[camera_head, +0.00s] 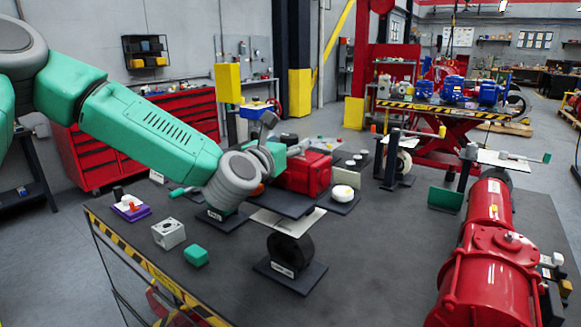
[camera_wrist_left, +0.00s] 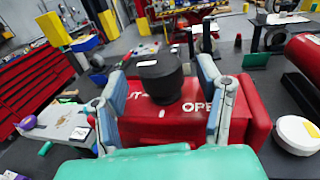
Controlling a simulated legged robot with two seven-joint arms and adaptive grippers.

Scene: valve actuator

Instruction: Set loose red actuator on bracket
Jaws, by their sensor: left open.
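The loose red actuator (camera_head: 305,175), a red box with a black cap, sits on a dark platform (camera_head: 283,204) in the middle of the bench. In the left wrist view its red top (camera_wrist_left: 180,122) carries white lettering, partly hidden, and the black cap stands up from it. My left gripper (camera_wrist_left: 160,75) is open, with its blue-grey fingers on either side of the cap, over the actuator. Contact is unclear. In the head view my wrist partly hides the left gripper (camera_head: 272,138) and the actuator's left side. I cannot tell which part is the bracket. My right gripper is not in view.
A large red valve actuator (camera_head: 490,250) fills the bench's right side. A black ring on a stand (camera_head: 290,255) is in front, with a grey block (camera_head: 168,233) and a teal block (camera_head: 196,255) to its left. Black posts (camera_head: 392,160) stand behind right.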

